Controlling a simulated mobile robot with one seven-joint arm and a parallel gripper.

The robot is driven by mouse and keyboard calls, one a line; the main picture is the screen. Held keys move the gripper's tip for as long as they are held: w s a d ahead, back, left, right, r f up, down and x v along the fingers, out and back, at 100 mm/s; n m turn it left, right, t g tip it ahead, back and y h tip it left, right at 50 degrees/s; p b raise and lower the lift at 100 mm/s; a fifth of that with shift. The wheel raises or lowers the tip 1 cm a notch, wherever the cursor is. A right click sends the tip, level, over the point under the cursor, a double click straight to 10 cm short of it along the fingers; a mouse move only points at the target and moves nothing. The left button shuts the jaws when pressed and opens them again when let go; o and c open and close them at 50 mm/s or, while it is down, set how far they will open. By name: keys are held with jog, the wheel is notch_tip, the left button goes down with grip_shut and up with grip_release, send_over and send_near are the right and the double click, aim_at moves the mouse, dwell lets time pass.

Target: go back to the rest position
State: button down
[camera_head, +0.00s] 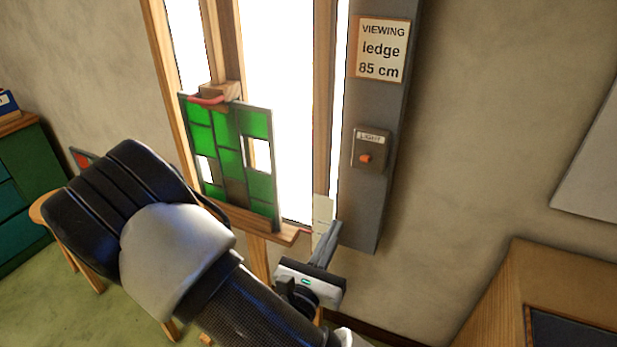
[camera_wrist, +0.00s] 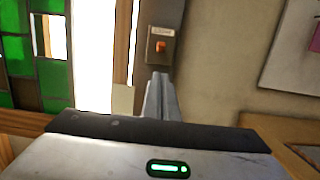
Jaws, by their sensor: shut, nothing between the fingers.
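My gripper (camera_head: 329,243) is shut and empty, in front of the wall just below and left of the light switch box. In the wrist view its closed fingers (camera_wrist: 157,97) point up toward the switch. The green leaded panel (camera_head: 230,160) stands upright on a wooden ledge (camera_head: 262,226) against the bright window, apart from my gripper. Some of its panes are clear or dark. The panel also shows at the left of the wrist view (camera_wrist: 20,55). My arm crosses the lower part of the head view and hides part of what lies behind it.
The light box (camera_head: 371,149) with an orange switch is on a grey post, under a sign (camera_head: 381,49) reading "VIEWING ledge 85 cm". A wooden piece of furniture (camera_head: 500,300) stands at lower right. A green cabinet (camera_head: 30,190) and a round stool (camera_head: 42,207) are at left.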

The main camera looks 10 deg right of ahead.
jog(key=s+d+r+m+g+p, duration=0.1)
jog(key=s+d+r+m+g, duration=0.2)
jog(key=s+d+m+g, duration=0.45)
jog(key=s+d+r+m+g+p, duration=0.2)
jog(key=s+d+r+m+g, duration=0.15)
jog(key=s+m+g, duration=0.75)
jog(key=w+a+r+m+t+y+p, duration=0.1)
jog(key=w+a+r+m+t+y, duration=0.2)
jog(key=a+r+m+t+y, duration=0.4)
jog(key=a+r+m+y, duration=0.3)
jog(key=r+y, duration=0.1)
jog(key=r, duration=0.1)
jog(key=shift+a+r+m+t, duration=0.25)
jog(key=shift+r+m+t, duration=0.1)
jog(key=shift+r, duration=0.05)
